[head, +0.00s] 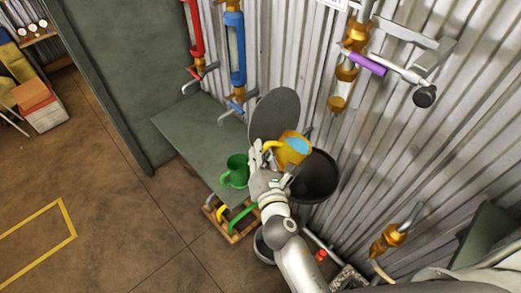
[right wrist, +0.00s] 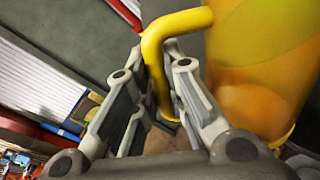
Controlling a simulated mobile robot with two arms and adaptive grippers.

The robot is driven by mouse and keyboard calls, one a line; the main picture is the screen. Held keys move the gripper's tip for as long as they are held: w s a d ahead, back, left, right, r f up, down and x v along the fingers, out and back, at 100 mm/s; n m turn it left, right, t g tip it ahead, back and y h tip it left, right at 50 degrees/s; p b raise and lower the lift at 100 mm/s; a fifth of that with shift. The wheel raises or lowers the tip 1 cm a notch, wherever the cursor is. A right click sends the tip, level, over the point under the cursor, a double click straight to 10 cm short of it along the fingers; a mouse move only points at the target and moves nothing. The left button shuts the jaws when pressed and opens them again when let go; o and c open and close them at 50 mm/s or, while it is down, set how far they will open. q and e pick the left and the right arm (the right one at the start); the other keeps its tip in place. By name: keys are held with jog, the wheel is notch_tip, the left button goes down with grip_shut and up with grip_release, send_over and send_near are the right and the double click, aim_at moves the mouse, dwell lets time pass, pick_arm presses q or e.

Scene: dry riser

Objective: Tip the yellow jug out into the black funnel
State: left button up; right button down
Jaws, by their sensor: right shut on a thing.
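The yellow jug (head: 289,155) is held beside and partly over the black funnel (head: 318,180), at the funnel's upper left. The jug looks tilted, with blue contents (head: 299,146) showing in its mouth. My right gripper (head: 265,154) is shut on the jug's handle. In the right wrist view, the yellow handle (right wrist: 178,24) runs down between the fingers of the gripper (right wrist: 158,105), and the jug body (right wrist: 265,65) fills the right side. The funnel's inside is dark, and I cannot tell whether anything is in it. My left gripper is not in view.
A green jug (head: 235,171) stands on the grey bench (head: 190,130), left of my gripper. A dark round disc (head: 275,113) stands behind the yellow jug. Red (head: 195,35) and blue (head: 235,50) pipes run up the corrugated wall. A wooden rack (head: 228,227) sits below.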

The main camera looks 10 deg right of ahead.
aim_at(277, 145)
jog(key=shift+w+d+r+m+y+p, duration=0.15)
jog(key=shift+d+r+m+p, duration=0.15)
jog(key=shift+r+m+p, duration=0.55)
jog(key=shift+s+d+r+m+y+p, duration=0.15)
jog(key=shift+d+r+m+p, duration=0.2)
jog(key=shift+m+p, duration=0.5)
jog(key=shift+w+d+m+g+y+p, duration=0.15)
jog(key=shift+d+m+g+y+p, duration=0.2)
jog(key=shift+d+m+p, duration=0.75)
jog(key=shift+w+d+m+y+p, duration=0.1)
jog(key=shift+d+m+y+p, duration=0.15)
jog(key=shift+d+m+p, duration=0.2)
jog(key=shift+w+d+f+m+p, duration=0.1)
jog(key=shift+d+f+m+p, duration=0.25)
jog(key=shift+d+m, duration=0.35)
jog(key=shift+w+d+f+m+p, duration=0.1)
jog(key=shift+d+f+m+p, duration=0.25)
jog(key=shift+d+m, duration=0.3)
jog(key=shift+w+d+r+m+y+p, duration=0.15)
jog(key=shift+d+m+y+p, duration=0.4)
jog(key=shift+d, duration=0.55)
jog(key=shift+w+d+m+y+p, duration=0.1)
jog(key=shift+d+m+y+p, duration=0.3)
jog(key=shift+d+m, duration=0.6)
jog(key=shift+w+d+r+m+p, duration=0.15)
jog(key=shift+d+m+p, duration=0.4)
jog(key=shift+d, duration=0.65)
